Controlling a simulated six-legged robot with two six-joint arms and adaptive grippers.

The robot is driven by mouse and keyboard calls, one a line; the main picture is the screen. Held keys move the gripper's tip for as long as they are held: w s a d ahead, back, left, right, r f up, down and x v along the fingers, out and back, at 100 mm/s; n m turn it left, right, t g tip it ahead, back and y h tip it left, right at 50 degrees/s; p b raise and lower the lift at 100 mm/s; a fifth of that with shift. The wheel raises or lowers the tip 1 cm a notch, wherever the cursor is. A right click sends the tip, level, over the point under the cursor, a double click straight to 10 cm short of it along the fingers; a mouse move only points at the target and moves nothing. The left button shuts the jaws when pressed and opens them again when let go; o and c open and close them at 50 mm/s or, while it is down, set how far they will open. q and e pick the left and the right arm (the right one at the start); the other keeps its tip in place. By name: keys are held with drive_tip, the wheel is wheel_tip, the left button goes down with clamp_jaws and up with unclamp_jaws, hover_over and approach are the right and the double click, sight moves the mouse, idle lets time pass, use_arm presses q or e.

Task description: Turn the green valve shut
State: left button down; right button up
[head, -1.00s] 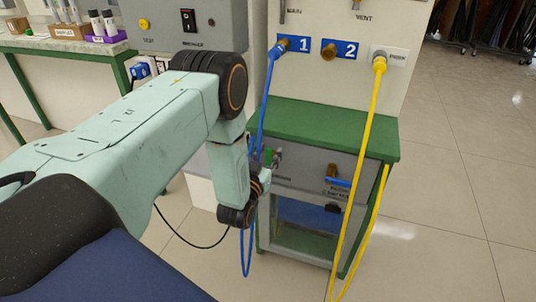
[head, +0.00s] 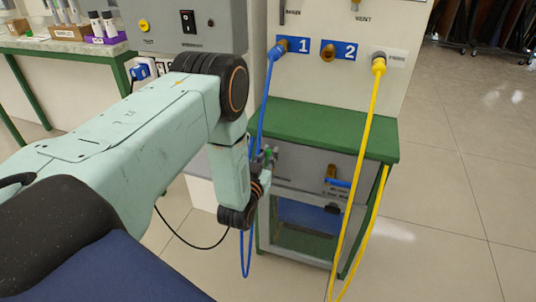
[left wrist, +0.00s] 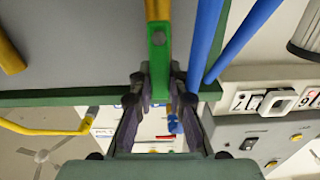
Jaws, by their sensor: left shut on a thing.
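The green valve handle (left wrist: 159,60) is a flat green lever with a hole, on a brass stem, in the left wrist view. My left gripper (left wrist: 159,86) has a finger on each side of the handle and is shut on it. In the head view the green handle (head: 268,153) is a small patch at the front of the green-topped bench, mostly hidden by my left gripper (head: 270,160) and wrist. The valve body is hidden there. My right gripper is in neither view.
A blue hose (head: 262,105) hangs from port 1, close beside my left gripper. A yellow hose (head: 363,150) hangs at the right. A brass valve with a blue handle (head: 338,182) sits on the bench front. The floor at right is clear.

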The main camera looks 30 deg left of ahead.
sight(287, 162)
use_arm(q)
drive_tip(key=shift+w+d+m+p, duration=0.1)
drive_tip(key=shift+d+m+p, duration=0.3)
drive_tip(key=shift+m, duration=0.5)
drive_tip(key=m, duration=0.2)
drive_tip(key=d+f+m+p, duration=0.1)
drive_tip(key=m, duration=0.1)
drive_tip(key=d+m, duration=0.1)
drive_tip(key=m, duration=0.2)
drive_tip(key=shift+w+d+f, duration=0.2)
drive_tip(key=shift+w, duration=0.1)
drive_tip(key=m, duration=0.1)
drive_tip(key=f+m, duration=0.1)
drive_tip(key=m, duration=0.1)
drive_tip(key=d+m, duration=0.1)
drive_tip(key=shift+w+f+m, duration=0.1)
drive_tip(key=shift+f+m, duration=0.15)
drive_tip(key=shift+m, duration=0.05)
drive_tip(key=shift+f+m, duration=0.4)
drive_tip(key=shift+m, duration=0.65)
drive_tip(key=shift+f+m, duration=0.4)
drive_tip(key=shift+m, duration=0.65)
drive_tip(key=c, duration=1.3)
unclamp_jaws()
drive_tip(key=shift+f, duration=0.1)
